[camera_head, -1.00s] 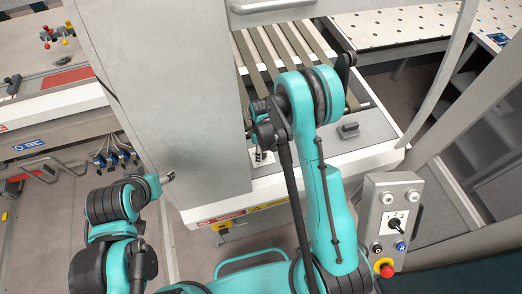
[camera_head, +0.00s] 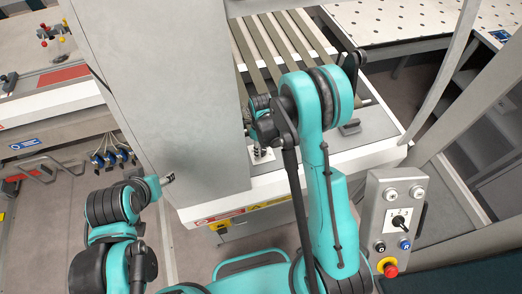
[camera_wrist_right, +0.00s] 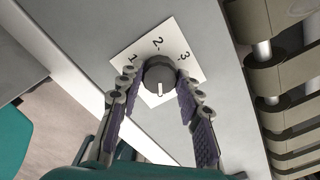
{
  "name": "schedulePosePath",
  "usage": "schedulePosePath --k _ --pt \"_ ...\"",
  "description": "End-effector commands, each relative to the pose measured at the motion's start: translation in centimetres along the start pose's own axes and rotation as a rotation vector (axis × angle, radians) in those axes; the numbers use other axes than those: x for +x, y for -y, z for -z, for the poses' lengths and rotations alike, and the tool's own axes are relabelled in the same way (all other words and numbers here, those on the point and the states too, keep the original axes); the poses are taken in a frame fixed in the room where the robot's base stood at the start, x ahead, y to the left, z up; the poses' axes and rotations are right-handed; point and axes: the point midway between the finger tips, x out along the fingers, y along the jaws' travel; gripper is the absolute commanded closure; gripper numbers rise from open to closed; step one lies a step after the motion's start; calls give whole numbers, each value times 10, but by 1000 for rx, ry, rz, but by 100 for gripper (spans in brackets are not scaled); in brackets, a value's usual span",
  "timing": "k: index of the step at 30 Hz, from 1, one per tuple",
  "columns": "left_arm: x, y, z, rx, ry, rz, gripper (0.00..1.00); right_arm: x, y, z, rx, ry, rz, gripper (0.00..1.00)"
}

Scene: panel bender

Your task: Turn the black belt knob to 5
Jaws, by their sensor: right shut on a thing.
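The black belt knob (camera_wrist_right: 160,74) is a dark round knob on a white dial plate (camera_wrist_right: 130,60) marked 1, 2 and 3 on its visible part. Its white pointer line faces the bottom of the right wrist view, away from those numbers. My right gripper (camera_wrist_right: 156,90) is shut on the knob, one finger on each side. The fingers cover parts of the plate, and no 5 is readable. In the head view the right gripper (camera_head: 256,138) is at the dial, partly hidden by my arm. My left gripper (camera_head: 167,180) is at the lower left, away from the knob; its opening is unclear.
A tall grey cabinet (camera_head: 160,90) stands left of the knob. Slatted rails (camera_head: 275,50) lie behind it. A dark handle (camera_head: 350,127) is on the same machine top to the right. A control box (camera_head: 392,220) with buttons stands at front right.

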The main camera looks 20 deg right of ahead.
Motion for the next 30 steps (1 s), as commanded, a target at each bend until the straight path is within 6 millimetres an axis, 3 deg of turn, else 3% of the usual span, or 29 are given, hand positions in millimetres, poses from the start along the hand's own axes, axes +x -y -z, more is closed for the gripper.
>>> schedulePosePath --k 8,9,11,23,30 --pt "0 0 0 0 0 0 44 -1 -1 1 15 -2 -2 94" --pt "0 0 0 0 0 0 44 -1 -1 1 15 -2 -2 60" --pt "0 0 0 0 0 0 44 -1 -1 1 14 -2 -2 44" --pt "0 0 0 0 0 0 44 -7 -1 0 13 -1 -2 44" --pt "0 0 0 0 0 0 44 -52 -1 1 13 -1 -2 44"
